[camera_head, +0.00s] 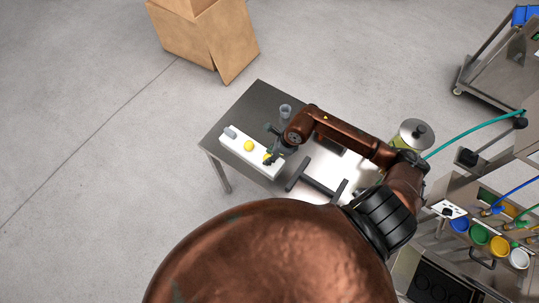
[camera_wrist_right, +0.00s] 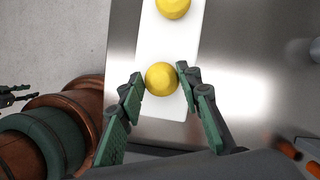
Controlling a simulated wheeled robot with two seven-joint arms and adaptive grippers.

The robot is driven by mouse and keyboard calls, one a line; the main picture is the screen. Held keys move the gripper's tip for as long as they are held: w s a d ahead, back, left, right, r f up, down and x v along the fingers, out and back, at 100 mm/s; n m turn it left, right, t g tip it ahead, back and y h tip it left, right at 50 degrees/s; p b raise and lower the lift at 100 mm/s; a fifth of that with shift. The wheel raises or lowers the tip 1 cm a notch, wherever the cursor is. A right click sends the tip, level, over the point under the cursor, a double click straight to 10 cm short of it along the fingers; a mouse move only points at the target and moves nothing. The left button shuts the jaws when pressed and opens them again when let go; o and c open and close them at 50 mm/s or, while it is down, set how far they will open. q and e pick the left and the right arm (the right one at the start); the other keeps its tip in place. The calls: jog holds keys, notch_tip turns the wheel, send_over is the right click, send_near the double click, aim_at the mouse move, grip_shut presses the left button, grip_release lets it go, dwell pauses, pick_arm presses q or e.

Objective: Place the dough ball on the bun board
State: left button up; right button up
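Two yellow dough balls lie on the long white bun board in the head view, one near its middle (camera_head: 248,146) and one near its right end (camera_head: 267,157). The white board (camera_wrist_right: 157,118) also shows in the right wrist view. My right gripper (camera_wrist_right: 161,84) is over the near end of the board. Its green-padded fingers stand apart on either side of the nearer ball (camera_wrist_right: 162,78), with a small gap at the left. The other ball (camera_wrist_right: 174,6) is cut by the top edge. A dark claw-like part at the wrist view's left edge may be my left gripper; its state is unclear.
The board lies along the front edge of a steel table (camera_head: 258,95). A small grey object (camera_head: 229,132) is at the board's left end. A clear cup (camera_head: 285,111) stands behind. A lidded pot (camera_head: 414,134) is to the right. A cardboard box (camera_head: 205,38) stands on the floor.

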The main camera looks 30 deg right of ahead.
pick_arm(q)
jog(key=shift+w, duration=0.35)
pick_arm(e)
jog(key=o, duration=0.3)
pick_arm(q)
jog(key=shift+w+r+p, duration=0.1)
jog(key=shift+r+p, duration=0.3)
jog(key=shift+r, duration=0.05)
pick_arm(e)
jog(key=v, duration=1.2)
